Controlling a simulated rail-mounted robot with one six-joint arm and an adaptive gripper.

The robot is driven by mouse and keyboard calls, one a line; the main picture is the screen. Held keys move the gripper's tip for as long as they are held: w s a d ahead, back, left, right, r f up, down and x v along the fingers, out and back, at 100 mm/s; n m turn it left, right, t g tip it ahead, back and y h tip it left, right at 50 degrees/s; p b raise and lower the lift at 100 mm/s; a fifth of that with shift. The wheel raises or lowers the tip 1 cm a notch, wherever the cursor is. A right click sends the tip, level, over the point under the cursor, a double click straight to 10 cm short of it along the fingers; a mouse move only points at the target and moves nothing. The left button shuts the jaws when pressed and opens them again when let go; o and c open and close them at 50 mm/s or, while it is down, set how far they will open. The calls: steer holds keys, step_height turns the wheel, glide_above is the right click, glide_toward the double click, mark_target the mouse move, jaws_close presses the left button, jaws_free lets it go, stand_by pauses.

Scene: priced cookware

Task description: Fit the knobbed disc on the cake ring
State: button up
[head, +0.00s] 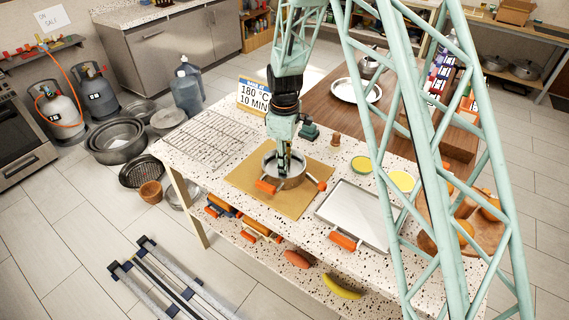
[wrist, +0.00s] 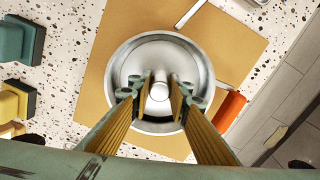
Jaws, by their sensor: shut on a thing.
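My gripper (head: 284,172) points straight down over the cake ring (head: 293,184), a round metal ring on the brown board. In the wrist view my two fingers (wrist: 160,95) are closed around the pale round knob (wrist: 160,91) of the shiny disc (wrist: 158,62). The disc looks level and roughly centred inside the ring's rim (wrist: 112,72). I cannot tell whether it rests on the ring or hangs slightly above it. Orange handles (head: 265,187) stick out beside the ring. The fingers hide part of the disc.
The brown board (head: 240,187) lies on the speckled table. A wire rack (head: 208,143) is at left, a flat tray (head: 355,212) with an orange grip at right.

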steer(key=shift+f+b, duration=0.3)
steer(key=shift+f, duration=0.3)
steer(key=o, duration=0.9)
steer(key=shift+o, duration=0.6)
steer(key=o, duration=0.6)
steer(key=shift+c, duration=0.2)
steer(key=shift+r, duration=0.15)
steer(key=shift+r, duration=5.9)
